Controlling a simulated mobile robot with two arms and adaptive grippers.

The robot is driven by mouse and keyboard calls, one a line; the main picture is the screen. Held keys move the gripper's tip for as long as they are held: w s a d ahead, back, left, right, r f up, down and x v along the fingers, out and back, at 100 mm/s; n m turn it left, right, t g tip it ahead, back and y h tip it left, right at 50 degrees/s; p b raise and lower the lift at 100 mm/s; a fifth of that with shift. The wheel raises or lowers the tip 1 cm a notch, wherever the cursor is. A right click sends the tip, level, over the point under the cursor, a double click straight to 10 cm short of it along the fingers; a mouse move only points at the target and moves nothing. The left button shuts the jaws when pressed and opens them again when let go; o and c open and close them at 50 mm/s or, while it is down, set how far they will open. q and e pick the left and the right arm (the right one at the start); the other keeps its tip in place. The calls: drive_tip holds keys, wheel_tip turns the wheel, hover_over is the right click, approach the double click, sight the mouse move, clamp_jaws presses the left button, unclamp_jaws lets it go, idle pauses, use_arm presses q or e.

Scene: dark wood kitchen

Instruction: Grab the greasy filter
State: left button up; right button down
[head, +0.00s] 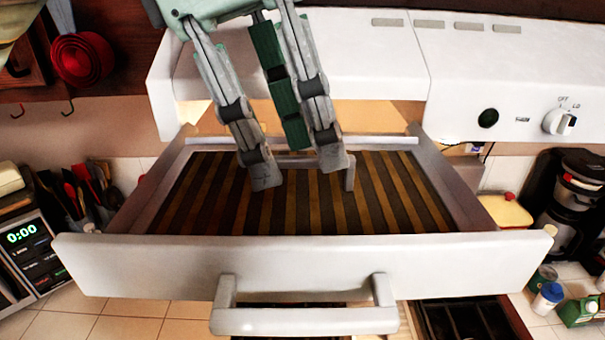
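The greasy filter (385,200) is a brown and tan striped panel lying inside the frame of the pulled-out white hood drawer (150,262). A small grey handle (349,178) stands up from the filter near its back middle. My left gripper (299,168) reaches down from the top over the filter. Its fingers are spread apart, with the tips at the filter's handle and hiding part of it. I cannot tell whether they touch it. Nothing is visibly held. My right gripper is not in view.
The drawer's front has a white bar handle (305,320). The white hood body (500,70) with a knob (560,122) is behind. Below are a utensil holder (100,190), a digital display (22,234), a coffee maker (572,195) and several small containers on a tiled counter.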

use_arm(q)
drive_tip(key=shift+s+d+f, duration=0.1)
drive_tip(key=shift+f, duration=0.5)
drive_tip(key=shift+s+d, duration=0.1)
drive_tip(key=shift+s, duration=0.05)
drive_tip(key=shift+c, duration=2.1)
clamp_jaws()
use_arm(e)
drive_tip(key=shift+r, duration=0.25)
